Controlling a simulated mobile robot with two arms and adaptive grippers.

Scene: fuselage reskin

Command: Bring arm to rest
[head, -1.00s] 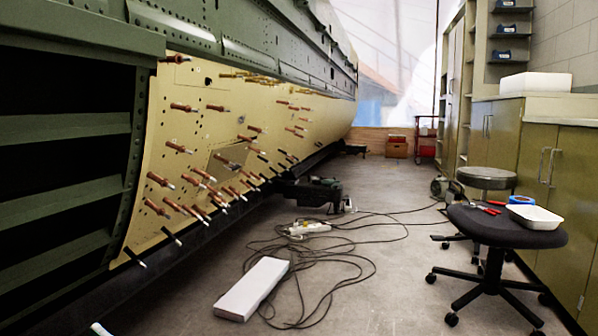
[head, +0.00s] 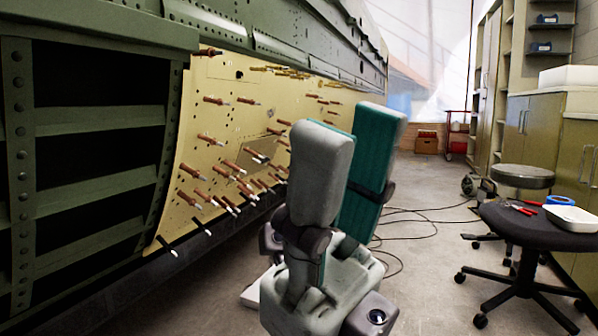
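My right gripper (head: 352,121) stands upright in the middle of the head view, close to the camera. Its two thick grey and teal fingers point up and look apart, with nothing seen between them. It appears in front of the floor and the lower edge of the yellow fuselage panel (head: 212,140), touching nothing that I can see. It hides part of the floor and the panel's lower right side. My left gripper is not in view.
Several copper-coloured pins stick out of the panel. Dark open bays with green ribs (head: 100,122) lie at the left. A black stool (head: 520,228) with a white tray (head: 572,218) and tools stands at right. Cables (head: 425,222) lie on the floor.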

